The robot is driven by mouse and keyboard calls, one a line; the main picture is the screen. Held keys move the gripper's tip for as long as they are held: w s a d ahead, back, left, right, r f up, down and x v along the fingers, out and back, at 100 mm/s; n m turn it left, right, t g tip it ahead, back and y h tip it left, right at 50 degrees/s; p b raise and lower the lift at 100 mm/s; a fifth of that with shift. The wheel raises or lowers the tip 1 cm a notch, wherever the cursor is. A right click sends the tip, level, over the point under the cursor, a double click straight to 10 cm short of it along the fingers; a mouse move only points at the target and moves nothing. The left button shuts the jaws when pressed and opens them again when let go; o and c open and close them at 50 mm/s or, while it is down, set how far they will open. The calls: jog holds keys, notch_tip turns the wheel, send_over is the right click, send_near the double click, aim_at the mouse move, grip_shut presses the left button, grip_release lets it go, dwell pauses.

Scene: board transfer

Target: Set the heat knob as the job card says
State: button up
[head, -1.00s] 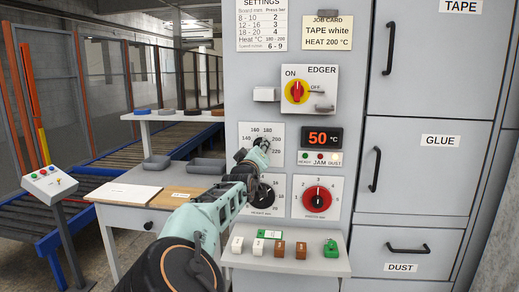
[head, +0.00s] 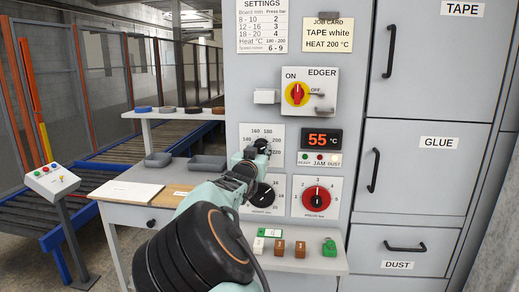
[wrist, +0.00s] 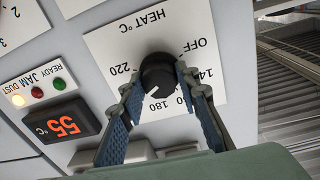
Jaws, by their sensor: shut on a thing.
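The black heat knob (wrist: 158,74) sits on the white HEAT °C dial plate (wrist: 110,42). My gripper (wrist: 158,82) is shut on the knob, one blue finger on each side. The knob's white mark points between 180 and roughly where 200 lies; a finger hides part of the scale. The job card (head: 327,36) reads TAPE white, HEAT 200 °C. The red display (head: 321,139) reads 55 °C, and it also shows in the wrist view (wrist: 66,123).
Below the heat dial are a black knob (head: 263,195) and a red knob (head: 317,198). The EDGER switch (head: 297,94) is above. The READY, JAM and DUST lamps (head: 320,159) are beside the dial; the DUST lamp looks lit. A shelf with small blocks (head: 278,247) juts out below.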

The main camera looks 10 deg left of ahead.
jog(key=shift+m, duration=0.5)
jog(key=o, duration=1.2)
jog(key=shift+c, duration=0.2)
jog(key=s+a, duration=0.1)
jog(key=s, duration=1.1)
